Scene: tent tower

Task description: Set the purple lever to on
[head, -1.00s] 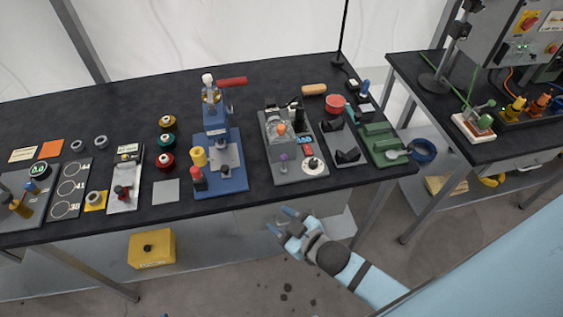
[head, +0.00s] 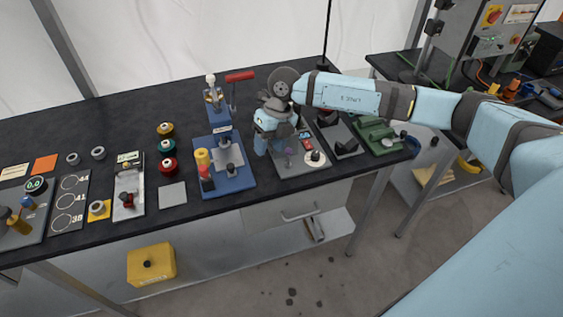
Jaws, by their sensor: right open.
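The purple lever (head: 288,155) is small and stands at the front of a grey machine plate (head: 290,169) on the black bench. My right gripper (head: 274,144) is over the left part of this machine, with its jaws pointing down and open. One blue finger is just left of the lever. The other finger is hard to make out. I cannot tell whether a finger touches the lever. My gripper and wrist hide most of the machine's rear. My left gripper is not in view.
A blue press (head: 225,174) with a red handle stands close to the left of the machine. A grey fixture with black blocks (head: 345,145) and a green fixture (head: 378,137) stand to its right. My right arm passes above these.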

